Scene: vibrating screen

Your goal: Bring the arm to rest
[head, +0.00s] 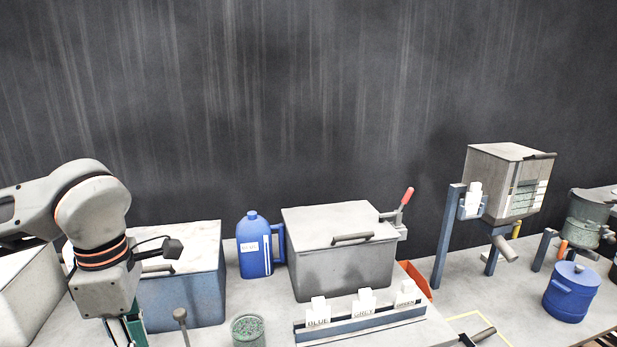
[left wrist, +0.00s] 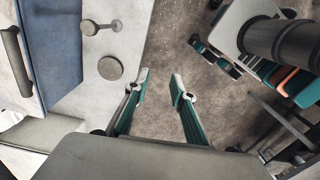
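My left arm comes in from the left in the head view, bent downward in front of a blue bin. My left gripper (head: 125,332) points down there, cut by the bottom edge. In the left wrist view its two teal fingers (left wrist: 158,88) are spread apart with nothing between them. The floor shows beyond them, just off the edge of the grey table (left wrist: 125,45). My right arm and gripper are not clearly seen in either view.
The blue bin (head: 190,298), a blue jug (head: 255,245) and a grey lidded box (head: 340,260) stand on the table. A jar of green grains (head: 248,331) and a small knobbed post (head: 180,316) stand near the front. Labelled blocks (head: 363,303) sit in a rack.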

